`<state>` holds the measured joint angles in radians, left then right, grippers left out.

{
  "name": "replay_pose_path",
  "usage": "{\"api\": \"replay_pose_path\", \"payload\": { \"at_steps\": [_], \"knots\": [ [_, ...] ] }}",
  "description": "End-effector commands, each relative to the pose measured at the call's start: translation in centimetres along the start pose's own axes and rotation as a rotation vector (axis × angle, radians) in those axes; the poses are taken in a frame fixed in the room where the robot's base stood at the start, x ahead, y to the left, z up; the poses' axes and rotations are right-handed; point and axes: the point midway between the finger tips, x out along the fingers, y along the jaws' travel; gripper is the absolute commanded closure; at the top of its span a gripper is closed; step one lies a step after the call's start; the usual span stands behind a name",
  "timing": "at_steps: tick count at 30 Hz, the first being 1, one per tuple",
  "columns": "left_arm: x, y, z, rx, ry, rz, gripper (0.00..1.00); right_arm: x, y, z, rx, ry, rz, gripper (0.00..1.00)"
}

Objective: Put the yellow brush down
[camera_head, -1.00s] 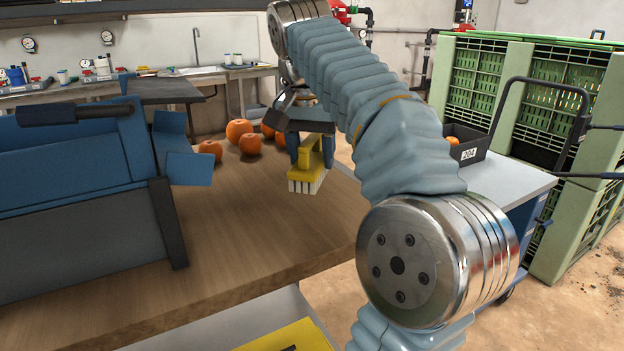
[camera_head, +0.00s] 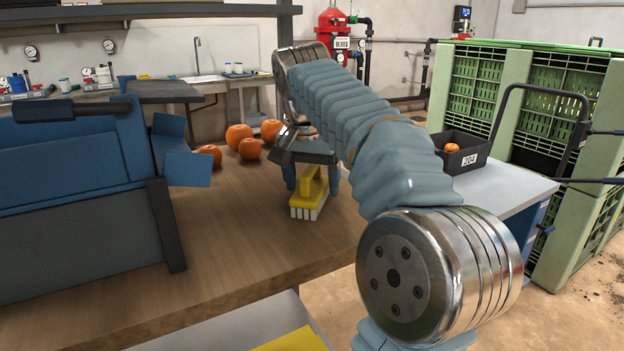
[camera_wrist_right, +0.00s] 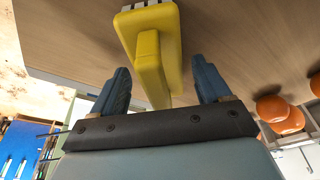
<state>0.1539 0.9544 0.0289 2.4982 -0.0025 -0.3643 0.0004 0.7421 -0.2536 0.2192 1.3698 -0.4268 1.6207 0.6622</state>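The yellow brush (camera_head: 312,190) with pale bristles sits bristles-down on the wooden bench top (camera_head: 235,225), and its raised handle points up. My right gripper (camera_head: 313,178) is above it with its two blue fingers on either side of the handle. In the right wrist view, the brush (camera_wrist_right: 158,45) shows between the spread fingers of the gripper (camera_wrist_right: 162,85), with a gap on each side of the handle. The right gripper is open and holds nothing. My left gripper is not in view.
Several oranges (camera_head: 238,136) lie on the bench behind and left of the brush. A blue panelled unit (camera_head: 70,160) stands at the left. A dark bin (camera_head: 462,152) labelled 204 and green crates (camera_head: 570,90) stand right. Bare bench lies left of and in front of the brush.

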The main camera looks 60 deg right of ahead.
Motion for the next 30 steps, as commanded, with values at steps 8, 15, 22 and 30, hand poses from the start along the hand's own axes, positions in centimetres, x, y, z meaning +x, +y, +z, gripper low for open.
{"api": "replay_pose_path", "payload": {
  "at_steps": [8,15,22,30],
  "knots": [
    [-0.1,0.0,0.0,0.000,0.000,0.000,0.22,-0.1,0.0,0.0,0.000,0.000,0.000,0.22],
    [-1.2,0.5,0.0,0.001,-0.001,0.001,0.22,-3.5,0.0,-0.2,0.000,0.003,-0.002,0.22],
    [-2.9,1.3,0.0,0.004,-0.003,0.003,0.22,-9.0,-0.1,-0.3,-0.002,0.002,-0.003,0.22],
    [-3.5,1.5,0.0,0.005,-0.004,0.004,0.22,-12.1,0.0,-0.1,0.000,0.000,-0.001,0.22]
  ]
}}
